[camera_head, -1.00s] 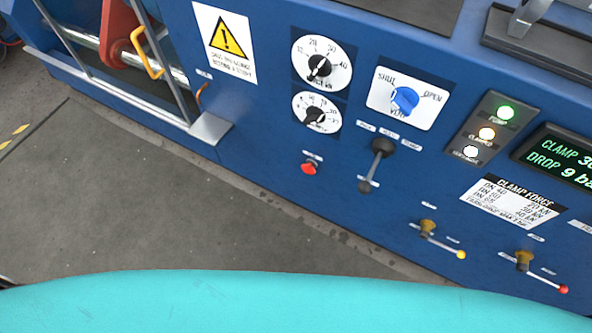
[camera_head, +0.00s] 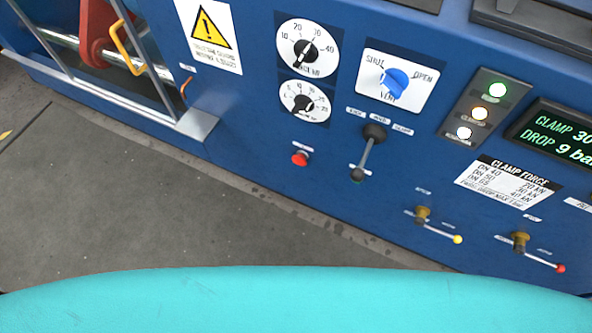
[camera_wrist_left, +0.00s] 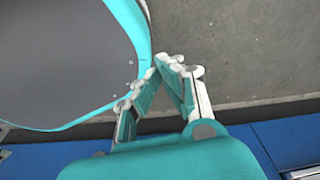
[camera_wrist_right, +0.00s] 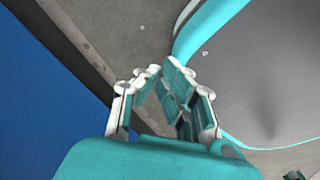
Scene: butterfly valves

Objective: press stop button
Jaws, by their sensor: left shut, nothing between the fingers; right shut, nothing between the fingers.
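The stop button is a small red knob (camera_head: 300,158) on the blue machine panel (camera_head: 235,140) in the head view. It sits below the lower white dial and left of the black-knobbed lever. Neither gripper shows in the head view. In the left wrist view my left gripper (camera_wrist_left: 163,66) is shut and empty, with grey floor beyond its tips. In the right wrist view my right gripper (camera_wrist_right: 160,72) is shut and empty, with floor beyond it and blue machine to the left. The button does not show in either wrist view.
Near the button are a lever (camera_head: 370,150), two dials (camera_head: 308,47) and a blue rotary switch (camera_head: 395,82). Two small valve handles (camera_head: 440,230) (camera_head: 535,255) stick out at the lower right. A metal guard frame (camera_head: 190,122) is at the left. Open floor (camera_head: 120,210) lies in front.

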